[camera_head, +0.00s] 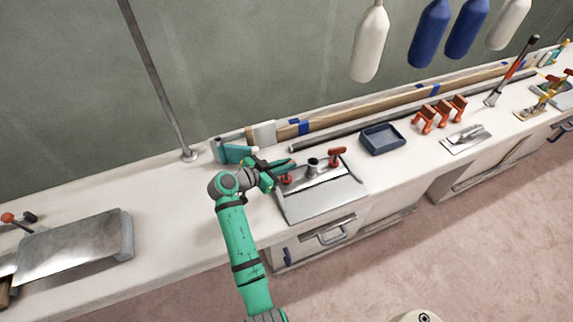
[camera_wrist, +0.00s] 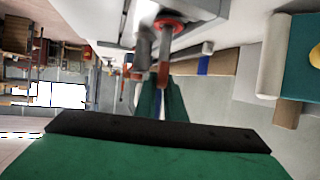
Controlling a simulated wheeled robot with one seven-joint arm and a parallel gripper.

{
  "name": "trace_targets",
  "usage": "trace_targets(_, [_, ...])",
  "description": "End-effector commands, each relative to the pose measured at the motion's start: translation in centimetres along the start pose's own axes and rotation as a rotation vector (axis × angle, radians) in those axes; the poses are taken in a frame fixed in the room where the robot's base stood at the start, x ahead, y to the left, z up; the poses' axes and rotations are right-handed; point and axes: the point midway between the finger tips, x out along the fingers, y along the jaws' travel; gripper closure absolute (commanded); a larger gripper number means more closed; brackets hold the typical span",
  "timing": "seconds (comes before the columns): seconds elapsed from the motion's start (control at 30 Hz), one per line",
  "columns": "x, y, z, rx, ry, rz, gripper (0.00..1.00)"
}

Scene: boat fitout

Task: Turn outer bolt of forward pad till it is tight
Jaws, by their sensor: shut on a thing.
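A grey metal pad (camera_head: 322,201) sits on the white bench in the head view. A red-headed bolt (camera_head: 287,179) stands at its left side and a second red T-shaped bolt (camera_head: 336,153) at its right. A dark post (camera_head: 313,164) stands between them. My gripper (camera_head: 280,172) is at the left bolt, its green fingers partly covering it. In the wrist view, my gripper (camera_wrist: 161,95) is shut on a reddish bolt handle (camera_wrist: 163,72); a red disc (camera_wrist: 170,24) shows above it. The exact grip is small and partly hidden.
A teal block (camera_head: 232,153) and a long wooden batten (camera_head: 400,103) lie behind the pad. A blue tray (camera_head: 383,139) and orange clamps (camera_head: 438,113) stand to the right. A large metal plate (camera_head: 70,245) is at the left. Bottles (camera_head: 370,42) hang above. Bare bench lies left of my arm.

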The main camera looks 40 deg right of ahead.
Motion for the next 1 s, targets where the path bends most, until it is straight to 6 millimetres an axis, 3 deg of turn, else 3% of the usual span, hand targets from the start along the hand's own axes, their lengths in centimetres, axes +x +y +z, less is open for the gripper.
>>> trace_targets(0.03, [-0.28, -0.54, -0.65, 0.022, 0.008, 0.033, 1.00])
trace_targets(0.6, [-0.10, -0.36, -0.67, 0.220, 0.008, 0.516, 1.00])
trace_targets(1.0, [-0.12, -0.26, -0.60, 0.302, 0.007, 0.714, 1.00])
